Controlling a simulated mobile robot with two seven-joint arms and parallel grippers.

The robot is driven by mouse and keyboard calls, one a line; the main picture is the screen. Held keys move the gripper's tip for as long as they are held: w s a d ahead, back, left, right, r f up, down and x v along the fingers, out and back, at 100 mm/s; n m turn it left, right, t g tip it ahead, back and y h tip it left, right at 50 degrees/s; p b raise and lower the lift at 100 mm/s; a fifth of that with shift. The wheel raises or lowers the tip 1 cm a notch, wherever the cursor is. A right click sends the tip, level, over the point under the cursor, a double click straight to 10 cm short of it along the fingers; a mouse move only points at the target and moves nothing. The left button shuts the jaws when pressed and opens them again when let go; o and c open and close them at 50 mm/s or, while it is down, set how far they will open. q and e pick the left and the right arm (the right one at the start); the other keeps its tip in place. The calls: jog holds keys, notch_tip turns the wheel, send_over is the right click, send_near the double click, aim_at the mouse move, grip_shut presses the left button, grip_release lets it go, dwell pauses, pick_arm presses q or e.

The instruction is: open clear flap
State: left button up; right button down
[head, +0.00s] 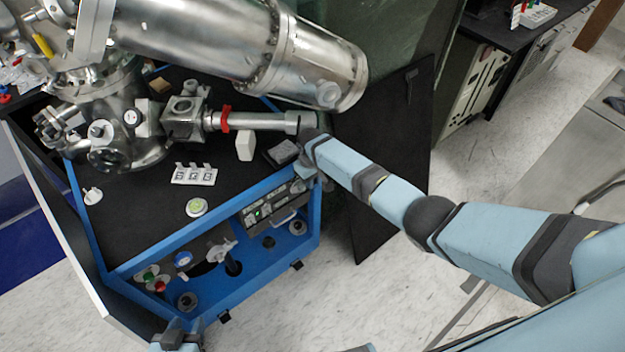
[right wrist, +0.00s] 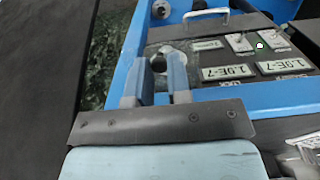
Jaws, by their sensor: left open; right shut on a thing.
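A greenish, see-through-looking panel (head: 395,45) stands behind the blue cart in the head view. It may be the clear flap; a similar greenish surface (right wrist: 108,55) shows left of the blue frame in the right wrist view. In the head view my right gripper (head: 306,165) is at the cart's right top corner. My left gripper (head: 178,335) is open at the bottom edge, in front of the cart, apart from it.
The blue-framed cart (head: 200,238) carries a steel vacuum chamber (head: 105,120) and a large steel cylinder (head: 240,50). A black panel (head: 385,150) stands right of the cart. A control panel with displays (right wrist: 235,72) is near my right gripper. Pale floor (head: 330,300) is clear in front.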

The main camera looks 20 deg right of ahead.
jog(key=c, duration=1.1)
grip_release()
notch_tip(320, 180, up, 7)
jog(key=shift+r+p, duration=0.2)
jog(key=shift+p, duration=0.15)
